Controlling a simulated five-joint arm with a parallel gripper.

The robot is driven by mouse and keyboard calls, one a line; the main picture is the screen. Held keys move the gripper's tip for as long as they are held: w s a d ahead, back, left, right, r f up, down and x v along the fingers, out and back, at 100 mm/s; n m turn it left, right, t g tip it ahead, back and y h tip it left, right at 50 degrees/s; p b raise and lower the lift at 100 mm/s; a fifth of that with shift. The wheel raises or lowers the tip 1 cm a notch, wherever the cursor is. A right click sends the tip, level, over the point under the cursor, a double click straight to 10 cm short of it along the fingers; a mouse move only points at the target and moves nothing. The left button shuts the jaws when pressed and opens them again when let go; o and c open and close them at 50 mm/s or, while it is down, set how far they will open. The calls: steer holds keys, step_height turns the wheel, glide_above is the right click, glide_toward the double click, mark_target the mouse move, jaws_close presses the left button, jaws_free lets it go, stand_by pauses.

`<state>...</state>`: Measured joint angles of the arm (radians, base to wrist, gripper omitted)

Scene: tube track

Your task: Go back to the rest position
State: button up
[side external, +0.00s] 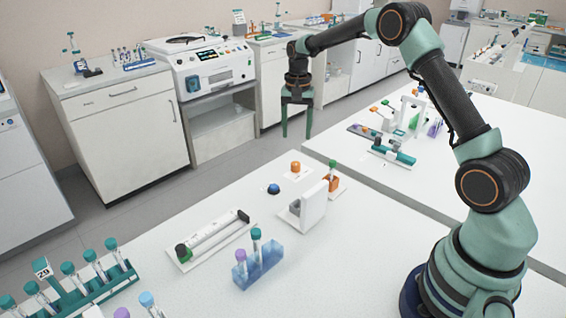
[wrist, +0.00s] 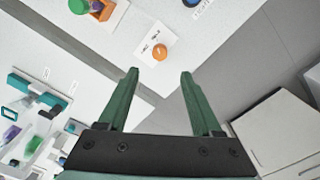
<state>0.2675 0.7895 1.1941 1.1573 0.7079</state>
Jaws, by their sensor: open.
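My gripper (side external: 297,112) hangs pointing down at the top middle of the side external view, high and beyond the far edge of the white table. Its two green fingers are apart with nothing between them, and they show also in the wrist view (wrist: 160,72). In the wrist view an orange cap (wrist: 159,53) on a white label card lies ahead of the fingertips, clear of them. The same orange cap (side external: 295,167) shows near the table's far edge in the side external view.
On the near table (side external: 215,275) stand a blue tube holder (side external: 258,268), a white stand (side external: 302,208), a tray with a tube (side external: 210,240) and a green rack (side external: 80,290) of several tubes. A dark blue dome (side external: 273,188) sits near the orange cap. Cabinets (side external: 125,130) line the wall behind.

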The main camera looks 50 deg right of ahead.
steer(key=shift+r, duration=0.6)
steer(key=s+a+r+n+t, duration=0.1)
steer(key=s+a+r+n, duration=0.25)
steer(key=r, duration=0.25)
steer(key=s+a+r+n+t, duration=0.2)
steer(key=s+a+r, duration=0.3)
steer(key=r, duration=0.1)
steer(key=s+a+n+t, duration=0.1)
steer(key=s+a+n, duration=0.1)
steer(key=s, duration=0.5)
steer(key=s+a+n+t, duration=0.1)
steer(key=s+a+n, duration=0.2)
steer(key=s, duration=0.3)
steer(key=shift+s+a+n+t, duration=0.2)
steer(key=shift+s+n+t, duration=0.1)
steer(key=shift+s+n, duration=0.1)
steer(key=shift+r, duration=0.15)
